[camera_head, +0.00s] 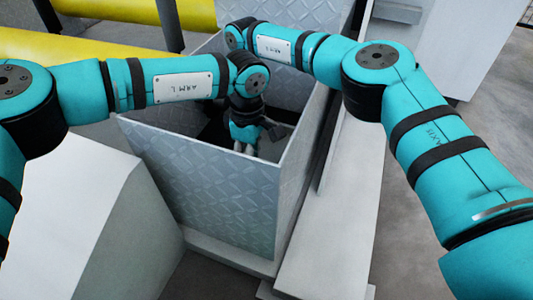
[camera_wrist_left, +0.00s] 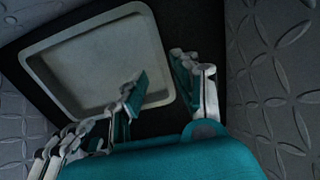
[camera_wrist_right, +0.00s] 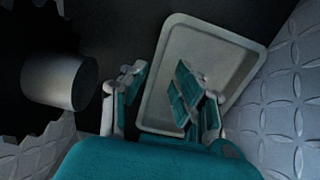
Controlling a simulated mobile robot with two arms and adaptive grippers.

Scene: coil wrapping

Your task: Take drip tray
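The drip tray is a shallow pale grey rectangular tray with rounded corners and a raised rim. In the left wrist view the drip tray (camera_wrist_left: 90,65) lies on a dark surface, beyond my left gripper (camera_wrist_left: 160,88). The left fingers are spread, with nothing seen between them. In the right wrist view the tray (camera_wrist_right: 190,45) lies beyond my right gripper (camera_wrist_right: 158,85), whose fingers are apart and overlap the tray in the picture. Contact with the tray cannot be told. In the head view the tray is hidden, and my left gripper (camera_head: 245,147) points down inside a metal box.
The box (camera_head: 220,195) has tall diamond-plate walls close around both grippers. In the right wrist view a dark toothed part (camera_wrist_right: 20,100) with a grey cylinder (camera_wrist_right: 58,80) stands at the left. A pale angled block (camera_head: 95,220) and yellow rollers (camera_head: 110,45) lie outside.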

